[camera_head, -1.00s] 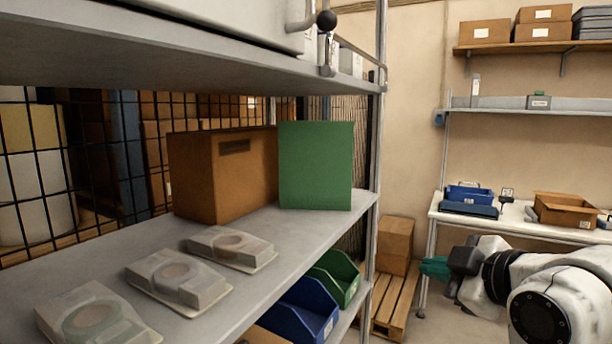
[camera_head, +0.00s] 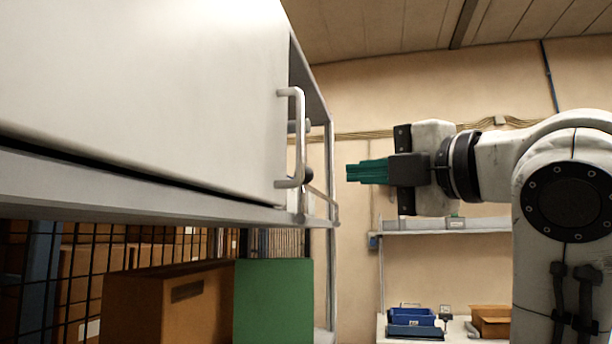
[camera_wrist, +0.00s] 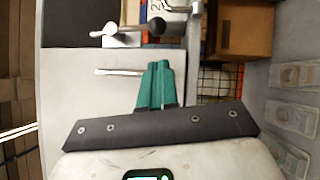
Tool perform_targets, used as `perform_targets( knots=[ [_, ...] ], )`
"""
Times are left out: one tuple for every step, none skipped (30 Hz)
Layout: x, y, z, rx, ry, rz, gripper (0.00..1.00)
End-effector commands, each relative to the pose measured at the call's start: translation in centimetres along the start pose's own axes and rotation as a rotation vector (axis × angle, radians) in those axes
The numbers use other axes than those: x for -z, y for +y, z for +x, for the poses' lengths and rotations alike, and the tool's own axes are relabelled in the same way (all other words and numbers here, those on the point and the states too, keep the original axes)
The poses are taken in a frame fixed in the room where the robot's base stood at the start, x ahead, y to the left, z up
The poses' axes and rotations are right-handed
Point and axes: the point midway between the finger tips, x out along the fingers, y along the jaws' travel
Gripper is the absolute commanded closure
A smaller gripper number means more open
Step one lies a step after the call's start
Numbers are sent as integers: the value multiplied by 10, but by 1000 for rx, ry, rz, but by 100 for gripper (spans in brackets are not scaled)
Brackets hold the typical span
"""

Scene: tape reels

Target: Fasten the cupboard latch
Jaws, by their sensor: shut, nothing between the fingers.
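The cupboard's pale door (camera_head: 150,80) fills the upper left of the head view, with its upright bar handle (camera_head: 290,137) near its right edge. The latch's black ball knob (camera_head: 308,175) shows just behind the handle; the rest of the latch is mostly hidden there. In the wrist view the door (camera_wrist: 75,100) and handle (camera_wrist: 120,72) lie left of my fingers, and the black knob (camera_wrist: 157,25) and a metal fitting (camera_wrist: 122,40) lie beyond the fingertips. My gripper (camera_head: 349,173), with green fingers, is shut and empty, right of the latch and apart from it. It shows in the wrist view (camera_wrist: 158,64).
Below the cupboard stand a brown box (camera_head: 165,305) and a green box (camera_head: 273,300). Clear cases (camera_wrist: 297,75) lie on the lower shelf. A wall shelf (camera_head: 450,231) and a bench with a blue bin (camera_head: 410,318) stand at the back right.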

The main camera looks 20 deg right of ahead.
Motion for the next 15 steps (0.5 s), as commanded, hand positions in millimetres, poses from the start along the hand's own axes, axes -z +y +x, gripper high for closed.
perform_targets(
  knots=[
    [0,0,0,0,0,-1,100],
    [0,0,0,0,0,0,100],
    [0,0,0,0,0,0,100],
    [0,0,0,0,0,1,100],
    [0,0,0,0,0,1,100],
    [0,0,0,0,0,1,100],
    [0,0,0,0,0,1,100],
    [0,0,1,0,0,2,100],
    [0,0,2,1,0,2,100],
    [0,0,4,1,1,3,100],
    [0,1,6,1,1,3,100],
    [0,1,10,1,2,3,100],
    [0,2,14,2,3,4,100],
    [0,2,18,3,3,4,100],
    [0,2,24,3,2,5,100]
  ],
)
